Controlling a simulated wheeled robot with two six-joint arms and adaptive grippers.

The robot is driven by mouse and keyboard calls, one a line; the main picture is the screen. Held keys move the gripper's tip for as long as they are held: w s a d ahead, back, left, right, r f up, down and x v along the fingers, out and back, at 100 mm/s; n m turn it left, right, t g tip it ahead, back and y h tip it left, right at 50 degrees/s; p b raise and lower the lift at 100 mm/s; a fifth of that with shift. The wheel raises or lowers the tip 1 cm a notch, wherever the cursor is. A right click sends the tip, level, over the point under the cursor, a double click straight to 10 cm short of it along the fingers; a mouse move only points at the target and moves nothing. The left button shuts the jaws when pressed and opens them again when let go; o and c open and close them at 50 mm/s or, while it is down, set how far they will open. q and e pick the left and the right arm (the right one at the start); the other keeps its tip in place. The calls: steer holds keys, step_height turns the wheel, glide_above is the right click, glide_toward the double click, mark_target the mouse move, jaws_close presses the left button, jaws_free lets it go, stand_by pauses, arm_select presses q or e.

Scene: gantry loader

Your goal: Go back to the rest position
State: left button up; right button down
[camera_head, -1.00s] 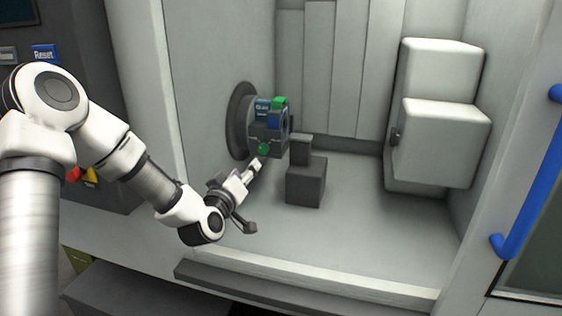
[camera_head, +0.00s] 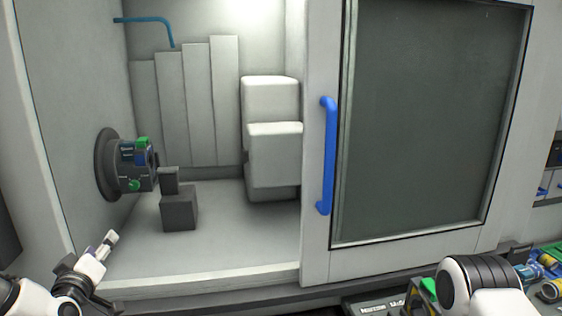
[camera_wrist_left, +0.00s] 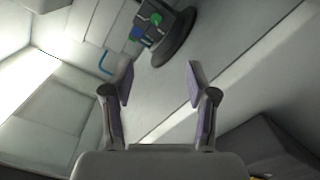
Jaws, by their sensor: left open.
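My left gripper (camera_head: 100,250) is at the lower left of the head view, by the front opening of the machine. It is in front of and below the chuck (camera_head: 138,165) on the left inner wall, apart from it. In the left wrist view the two fingers of my left gripper (camera_wrist_left: 159,80) are spread with nothing between them. The chuck (camera_wrist_left: 158,25) shows there beyond the fingertips. Part of my right arm shows at the lower right of the head view; its gripper is not visible.
A dark stepped block (camera_head: 180,208) stands on the machine floor. A white stepped housing (camera_head: 272,130) is at the back right. The sliding door (camera_head: 425,120) with a blue handle (camera_head: 328,155) covers the right side. Parts in bins (camera_head: 545,270) lie at the far right.

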arm_select(q)
steer(key=s+d+f+m+g+h, duration=0.1)
steer(key=s+d+f+m+g, duration=0.2)
steer(key=f, duration=0.6)
steer(key=s+d+f+m+g+h+p, duration=0.15)
steer(key=d+f, duration=0.25)
steer(key=f, duration=0.4)
steer(key=s+d+f+m+g+h, duration=0.1)
steer(key=s+d+f+g, duration=0.25)
steer(key=f, duration=0.55)
steer(key=s+d+f+m+g, duration=0.1)
steer(key=s+d+f+g, duration=0.2)
steer(key=s, duration=0.9)
steer(key=s+d+f+m+g, duration=0.2)
steer(key=s+f+g, duration=0.4)
steer(key=s, duration=0.7)
step_height(320, 180, down, 2)
steer(key=shift+s+d+f+h, duration=0.2)
steer(key=shift+d+h, duration=0.15)
steer(key=shift+d, duration=0.15)
arm_select(e)
steer(key=shift+w+a+r, duration=0.1)
steer(key=shift+w+r, duration=0.3)
steer(key=shift+r, duration=0.4)
